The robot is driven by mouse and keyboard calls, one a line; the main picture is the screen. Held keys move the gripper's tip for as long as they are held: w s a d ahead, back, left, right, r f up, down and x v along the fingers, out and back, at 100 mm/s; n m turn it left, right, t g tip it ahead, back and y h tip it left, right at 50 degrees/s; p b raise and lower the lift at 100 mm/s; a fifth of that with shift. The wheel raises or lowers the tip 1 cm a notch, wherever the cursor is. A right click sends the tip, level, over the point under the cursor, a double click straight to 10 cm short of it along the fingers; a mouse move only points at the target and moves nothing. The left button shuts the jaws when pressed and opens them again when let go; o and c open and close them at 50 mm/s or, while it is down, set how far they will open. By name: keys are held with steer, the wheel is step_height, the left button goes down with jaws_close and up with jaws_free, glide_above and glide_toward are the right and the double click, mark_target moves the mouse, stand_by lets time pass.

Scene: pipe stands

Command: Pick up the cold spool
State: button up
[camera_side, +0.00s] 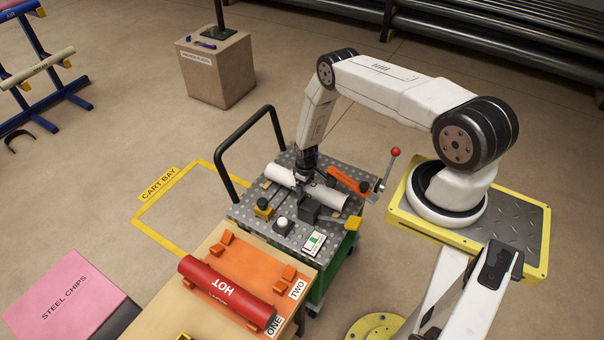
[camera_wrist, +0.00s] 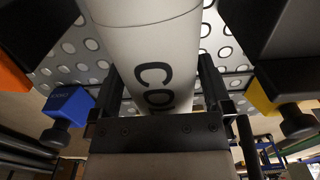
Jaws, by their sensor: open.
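The cold spool is a white pipe (camera_side: 328,197) lying across the perforated top of the cart (camera_side: 245,211). In the wrist view the spool (camera_wrist: 150,50) runs up the picture, with the black letters "CO" showing and the rest of its label hidden by my gripper. My gripper (camera_side: 304,174) is above the spool in the side view, pointing down. In the wrist view its two dark fingers (camera_wrist: 160,75) are open, one on each side of the spool. Whether they touch it I cannot tell.
Clamps with a blue block (camera_wrist: 70,104) and a yellow block (camera_wrist: 262,98) flank the spool. A red-knobbed lever (camera_side: 394,153) rises at the cart's right. A red HOT spool (camera_side: 225,290) lies on an orange rack in front. The cart's black handle (camera_side: 235,140) stands behind left.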

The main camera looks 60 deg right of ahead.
jaws_close()
steer(key=shift+w+r, duration=0.1)
steer(key=shift+r, duration=0.1)
stand_by(0.3)
steer(key=shift+r, duration=1.4)
steer(key=s+r, duration=0.1)
steer(key=r, duration=0.1)
steer(key=s+a+r, duration=0.1)
steer(key=s+r, duration=0.2)
steer(key=r, duration=0.1)
steer(key=shift+s+a, duration=0.35)
steer(key=shift+a, duration=0.05)
steer(key=s+a+r, duration=0.3)
steer(key=s, duration=0.5)
steer(key=shift+s+a+r, duration=0.2)
steer(key=shift+r, duration=0.2)
